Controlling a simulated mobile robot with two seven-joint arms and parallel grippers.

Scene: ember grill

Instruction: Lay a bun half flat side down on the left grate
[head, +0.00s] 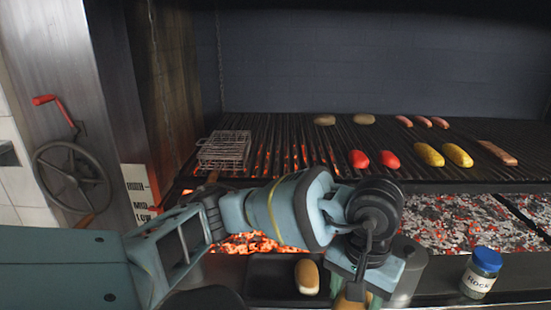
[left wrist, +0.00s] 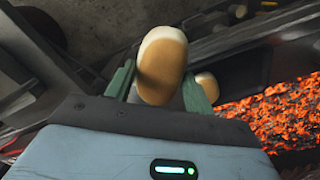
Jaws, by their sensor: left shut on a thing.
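My left gripper (head: 352,292) is shut on a bun half (left wrist: 162,62), held low in front of the grill near the dark tray. In the head view the held bun half (head: 348,302) is mostly hidden behind my gripper. In the left wrist view it sits between the two green fingers, with a pale band and a golden-brown side. A second bun half (head: 307,276) lies on the dark tray (head: 262,279), apart from the gripper. The grate (head: 265,137) stretches behind my arm, with glowing coals under its left part. My right gripper is not in view.
A wire basket (head: 223,150) lies at the grate's left end. Two brown ovals (head: 325,120), red peppers (head: 359,159), yellow pieces (head: 428,154) and sausages (head: 439,122) lie farther right. A blue-capped jar (head: 481,273) stands front right. A crank wheel (head: 72,178) is at left.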

